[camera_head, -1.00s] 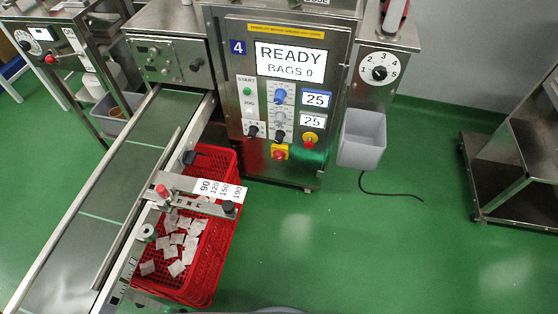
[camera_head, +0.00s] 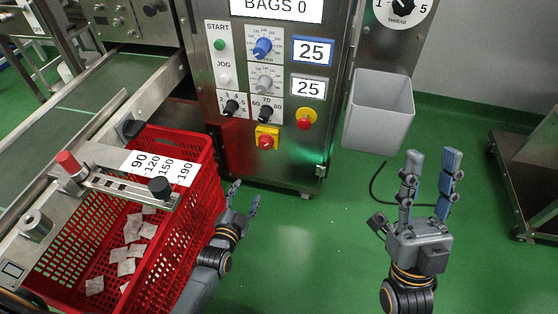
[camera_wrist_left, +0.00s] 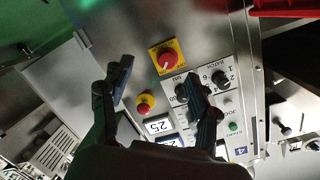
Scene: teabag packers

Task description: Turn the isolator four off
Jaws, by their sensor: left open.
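The front panel of machine four (camera_head: 285,170) carries a red knob on a square yellow plate (camera_head: 266,141), which looks like the isolator; it also shows in the left wrist view (camera_wrist_left: 165,57). Its exact setting is too small to read. A red button on a round yellow base (camera_head: 306,119) sits up and to its right. My left gripper (camera_head: 244,197) is open and empty, below the panel knobs and apart from them. In the left wrist view its two fingers (camera_wrist_left: 158,88) are spread before the panel. My right gripper (camera_head: 430,175) is open and empty, right of the machine.
A red crate (camera_head: 185,240) with several teabags stands left of my left gripper, under the conveyor (camera_head: 60,145). A grey bin (camera_head: 378,112) hangs right of the panel. A metal cart (camera_head: 525,190) stands far right. Green floor is free between.

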